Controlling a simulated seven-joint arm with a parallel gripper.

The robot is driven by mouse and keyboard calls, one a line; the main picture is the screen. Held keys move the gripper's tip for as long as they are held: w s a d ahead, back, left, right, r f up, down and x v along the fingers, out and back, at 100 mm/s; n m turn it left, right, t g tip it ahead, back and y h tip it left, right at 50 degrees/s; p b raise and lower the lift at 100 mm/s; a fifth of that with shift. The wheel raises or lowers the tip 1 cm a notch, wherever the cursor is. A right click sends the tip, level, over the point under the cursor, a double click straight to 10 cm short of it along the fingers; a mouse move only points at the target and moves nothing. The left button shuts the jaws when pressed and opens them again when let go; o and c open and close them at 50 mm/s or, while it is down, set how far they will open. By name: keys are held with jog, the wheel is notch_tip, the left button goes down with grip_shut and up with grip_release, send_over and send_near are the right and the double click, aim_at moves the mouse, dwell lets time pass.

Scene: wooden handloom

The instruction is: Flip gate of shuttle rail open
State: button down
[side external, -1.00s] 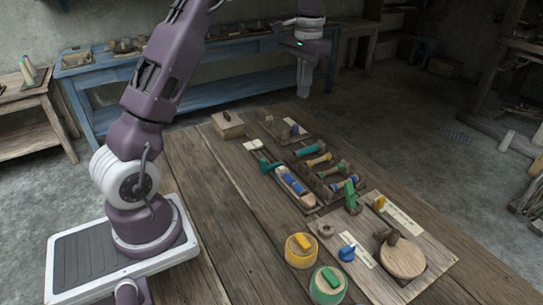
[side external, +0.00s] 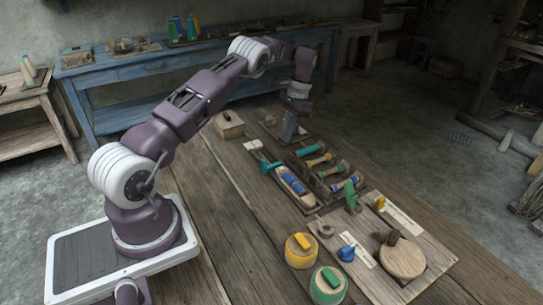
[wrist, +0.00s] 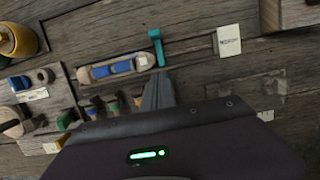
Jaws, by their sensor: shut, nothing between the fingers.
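The shuttle rail (side external: 308,206) is a narrow wooden track on the bench, holding a wooden shuttle with a blue bobbin (side external: 293,185). A teal lever (side external: 271,167), apparently the rail's gate, stands at the rail's far end. In the wrist view the teal lever (wrist: 157,48) lies just beyond the end of the shuttle (wrist: 100,72). My gripper (side external: 288,138) is shut and empty, pointing down above the far part of the bench, behind the lever and apart from it. In the wrist view its fingers (wrist: 158,88) show just below the lever; their height above the bench is unclear.
Several coloured bobbins (side external: 312,150) sit in a rack right beside the rail. A green upright piece (side external: 350,195) stands at the rack's near end. A wooden box (side external: 229,124) stands at the far left. Yellow (side external: 301,252) and green round pots stand in front.

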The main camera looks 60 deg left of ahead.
aim_at(268, 168)
jog(key=x, duration=0.7)
jog(key=shift+s+f, duration=0.15)
jog(key=shift+f, duration=0.15)
jog(key=shift+s+r, duration=0.2)
jog(key=shift+s, duration=1.7)
jog(key=shift+s, duration=3.2)
